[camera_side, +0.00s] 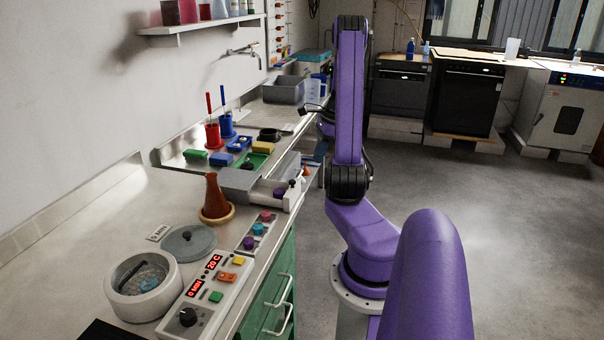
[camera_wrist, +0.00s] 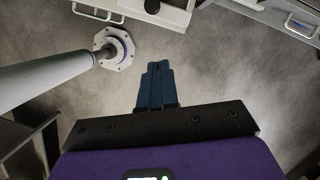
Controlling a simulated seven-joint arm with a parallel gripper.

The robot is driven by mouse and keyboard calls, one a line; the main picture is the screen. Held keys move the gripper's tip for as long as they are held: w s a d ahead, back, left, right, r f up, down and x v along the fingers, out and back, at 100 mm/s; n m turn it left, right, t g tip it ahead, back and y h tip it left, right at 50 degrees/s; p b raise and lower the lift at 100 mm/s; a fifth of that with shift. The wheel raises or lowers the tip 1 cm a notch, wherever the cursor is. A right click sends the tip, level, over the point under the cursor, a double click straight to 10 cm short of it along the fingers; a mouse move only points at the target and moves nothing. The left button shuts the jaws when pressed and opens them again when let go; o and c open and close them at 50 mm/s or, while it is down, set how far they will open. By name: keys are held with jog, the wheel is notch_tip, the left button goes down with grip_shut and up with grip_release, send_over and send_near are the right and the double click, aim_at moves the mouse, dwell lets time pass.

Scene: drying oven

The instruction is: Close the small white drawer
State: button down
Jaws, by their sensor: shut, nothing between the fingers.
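The small white drawer (camera_side: 294,199) sticks out from a low grey box on the bench, toward the aisle, with its open top showing some small items inside. Its front with a dark round knob also shows at the top of the wrist view (camera_wrist: 126,8). My gripper (camera_wrist: 158,66) has its blue fingers together and empty, over the floor, apart from the drawer front in the picture. In the side view, my arm partly hides the gripper, and only a bit of blue shows beside it, beyond the drawer.
A brown flask (camera_side: 214,196) stands on the bench near the grey box. A control panel (camera_side: 212,282) and a round white bath (camera_side: 144,287) are nearer. Green cabinet drawers with handles (camera_side: 283,289) lie below. The floor to the right is clear.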

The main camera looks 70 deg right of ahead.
jog(key=w+a+f, duration=0.2)
jog(key=w+f, duration=0.3)
jog(key=f, duration=0.1)
jog(key=shift+a, duration=0.3)
jog(key=shift+f, duration=0.1)
jog(key=w, duration=1.2)
jog(key=shift+w, duration=0.15)
